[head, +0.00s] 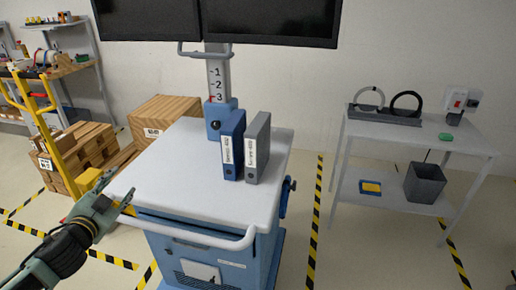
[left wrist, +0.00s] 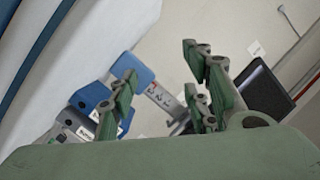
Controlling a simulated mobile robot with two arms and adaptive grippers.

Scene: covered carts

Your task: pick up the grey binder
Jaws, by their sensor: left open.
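The grey binder (head: 264,140) stands upright on the white top of the cart (head: 165,170), to the right of a blue binder (head: 232,140). Its spine with a white label faces me. My left gripper (head: 122,192) is open and empty at the left front edge of the cart, well apart from the binders. In the left wrist view the open fingers (left wrist: 160,98) show in front. The grey binder (left wrist: 70,121) and the blue binder (left wrist: 90,96) appear at lower left there, partly cut off by my gripper. My right gripper is not in view.
A column with a number scale (head: 216,80) and dark monitors (head: 270,20) rises behind the binders. A white rail (head: 200,240) runs along the cart's front. The left part of the cart top is clear. A side table (head: 410,135) stands at right, wooden crates (head: 165,110) at left.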

